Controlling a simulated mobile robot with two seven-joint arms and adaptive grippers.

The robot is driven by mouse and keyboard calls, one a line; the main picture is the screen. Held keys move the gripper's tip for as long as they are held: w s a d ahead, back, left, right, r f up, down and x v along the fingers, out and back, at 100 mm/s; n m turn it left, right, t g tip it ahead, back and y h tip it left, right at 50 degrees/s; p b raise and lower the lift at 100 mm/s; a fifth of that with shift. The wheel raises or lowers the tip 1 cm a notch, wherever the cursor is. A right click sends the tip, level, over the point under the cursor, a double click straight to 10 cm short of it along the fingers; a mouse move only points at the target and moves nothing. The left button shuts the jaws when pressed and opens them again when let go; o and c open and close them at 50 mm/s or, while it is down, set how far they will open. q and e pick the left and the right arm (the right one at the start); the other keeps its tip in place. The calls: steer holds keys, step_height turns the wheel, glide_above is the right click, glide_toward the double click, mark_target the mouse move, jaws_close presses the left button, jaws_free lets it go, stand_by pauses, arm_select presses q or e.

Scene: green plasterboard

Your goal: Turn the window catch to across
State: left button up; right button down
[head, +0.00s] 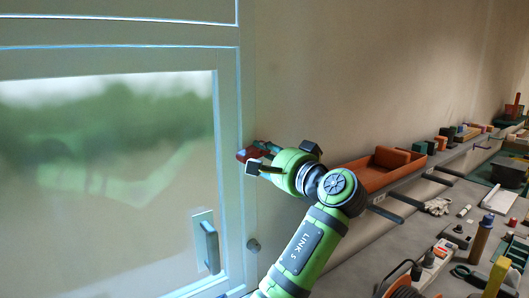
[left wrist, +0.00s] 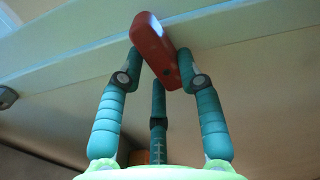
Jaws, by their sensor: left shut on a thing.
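The window catch is a red lever (head: 249,154) on the right side of the window frame (head: 229,120). In the left wrist view the red catch (left wrist: 150,45) lies at a slant between the fingertips, running from upper left to lower right. My left gripper (head: 257,153) has its teal fingers on both sides of the catch; in the left wrist view the gripper (left wrist: 160,75) is closed on it. In the head view the fingers partly hide the catch. My right gripper is not in view.
A grey handle (head: 210,246) on a plate sits lower on the window. An orange tray (head: 382,170) stands on the shelf to the right. The workbench holds many tools, including a yellow object (head: 496,277).

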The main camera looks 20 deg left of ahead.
arm_select(q)
steer(key=shift+r+m+p, duration=0.1)
steer(key=shift+m+p, duration=0.3)
steer(key=shift+m, duration=0.7)
steer(key=o, duration=1.2)
steer(key=shift+c, duration=0.2)
steer(key=shift+s+d, duration=0.1)
steer(key=shift+s, duration=0.05)
steer(key=v, duration=0.7)
